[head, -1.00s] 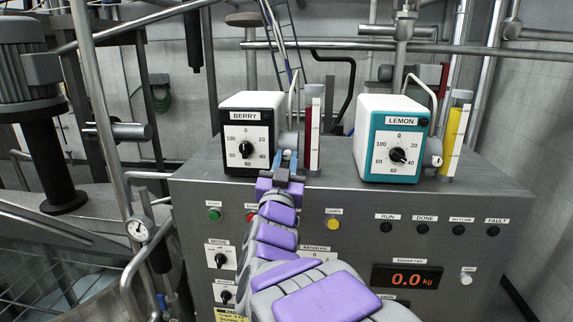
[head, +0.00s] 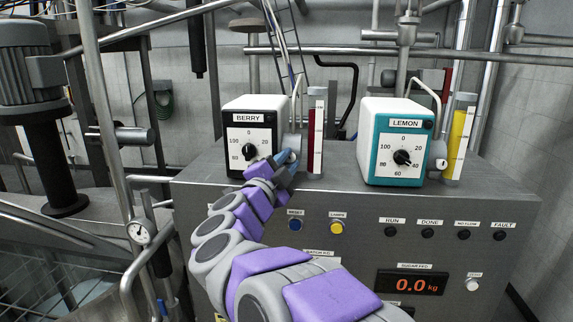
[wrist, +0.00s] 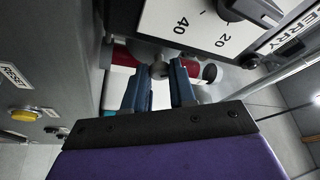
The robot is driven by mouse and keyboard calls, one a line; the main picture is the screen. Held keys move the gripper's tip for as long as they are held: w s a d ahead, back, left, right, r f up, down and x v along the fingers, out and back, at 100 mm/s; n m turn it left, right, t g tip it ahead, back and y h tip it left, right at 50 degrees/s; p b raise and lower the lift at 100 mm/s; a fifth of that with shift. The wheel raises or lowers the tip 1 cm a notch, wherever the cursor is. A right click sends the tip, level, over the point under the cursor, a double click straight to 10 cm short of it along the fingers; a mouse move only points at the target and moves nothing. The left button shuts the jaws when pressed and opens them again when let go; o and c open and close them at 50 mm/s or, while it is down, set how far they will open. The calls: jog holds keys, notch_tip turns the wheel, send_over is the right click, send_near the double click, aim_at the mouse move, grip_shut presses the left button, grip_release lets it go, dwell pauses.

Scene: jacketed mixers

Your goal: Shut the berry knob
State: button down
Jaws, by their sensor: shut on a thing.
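The berry unit (head: 237,115) is a white box with a black front on the grey cabinet. Its black dial knob (head: 250,151) sits in a white scale plate; it also shows at the top of the wrist view (wrist: 250,9). My gripper (head: 286,163) is at the right side of this box, right of the dial and apart from it. Its blue fingers, in the wrist view (wrist: 160,88), are shut on a small round grey fitting (wrist: 159,70) at the box's side. The fingers partly hide this fitting. The dial's exact setting is hard to read.
A red-filled tube (head: 316,130) stands close right of my gripper. The teal lemon unit (head: 397,140) with its own dial is farther right.

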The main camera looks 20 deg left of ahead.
jog(key=m+g, duration=0.1)
jog(key=m, duration=0.3)
jog(key=shift+a+f, duration=0.1)
jog(key=shift+a, duration=0.05)
jog(key=shift+m+g+h, duration=0.3)
jog(key=shift+m+g, duration=0.3)
jog(key=shift+m, duration=0.5)
jog(key=shift+f, duration=0.1)
jog(key=c, duration=1.3)
grip_release()
jog(key=shift+c, duration=0.2)
jog(key=shift+o, duration=0.5)
jog(key=shift+p, duration=0.3)
jog(key=shift+r, duration=0.25)
jog(key=shift+s, duration=0.1)
jog(key=s+a+b, duration=0.1)
jog(key=s+a, duration=0.1)
jog(key=s, duration=1.5)
jog(key=shift+a, duration=0.35)
jog(key=shift+w, duration=0.1)
